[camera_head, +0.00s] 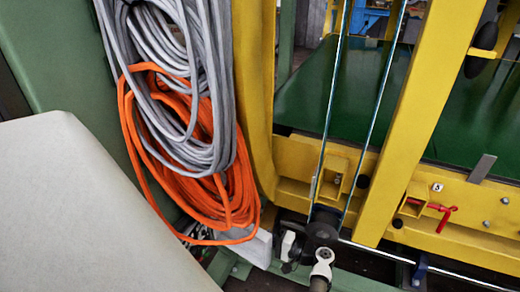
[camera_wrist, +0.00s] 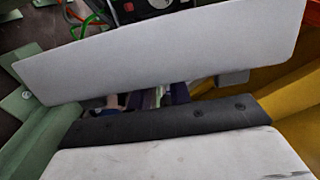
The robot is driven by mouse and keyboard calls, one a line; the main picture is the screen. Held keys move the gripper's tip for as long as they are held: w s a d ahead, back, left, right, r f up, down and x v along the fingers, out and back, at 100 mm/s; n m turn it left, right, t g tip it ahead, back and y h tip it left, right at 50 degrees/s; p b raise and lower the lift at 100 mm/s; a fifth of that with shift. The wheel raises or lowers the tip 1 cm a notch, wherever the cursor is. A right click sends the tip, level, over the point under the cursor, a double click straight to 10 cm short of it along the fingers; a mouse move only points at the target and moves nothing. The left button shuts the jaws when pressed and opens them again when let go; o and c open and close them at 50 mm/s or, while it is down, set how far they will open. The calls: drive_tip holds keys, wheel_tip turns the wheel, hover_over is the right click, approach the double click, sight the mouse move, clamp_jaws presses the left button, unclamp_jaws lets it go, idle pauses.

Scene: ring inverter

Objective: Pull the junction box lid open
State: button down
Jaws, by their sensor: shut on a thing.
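In the wrist view, a flat pale grey panel with rounded corners (camera_wrist: 170,52) crosses the upper half, slightly tilted; it appears to be the junction box lid. My gripper (camera_wrist: 155,110) comes from the bottom edge as a scuffed white body with a dark strip across its front. It is shut on the lid, but the fingertips and exact contact are mostly hidden behind the panel.
Grey cables (camera_head: 180,85) and orange cables (camera_head: 225,200) hang in coils beside a green column (camera_head: 50,50). A yellow frame (camera_head: 425,90) stands at the right, with a red handle (camera_head: 445,213). In the wrist view, a dark device (camera_wrist: 130,10) and wires show beyond the panel.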

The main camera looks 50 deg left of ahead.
drive_tip(key=shift+w, duration=0.15)
drive_tip(key=c, duration=1.3)
unclamp_jaws()
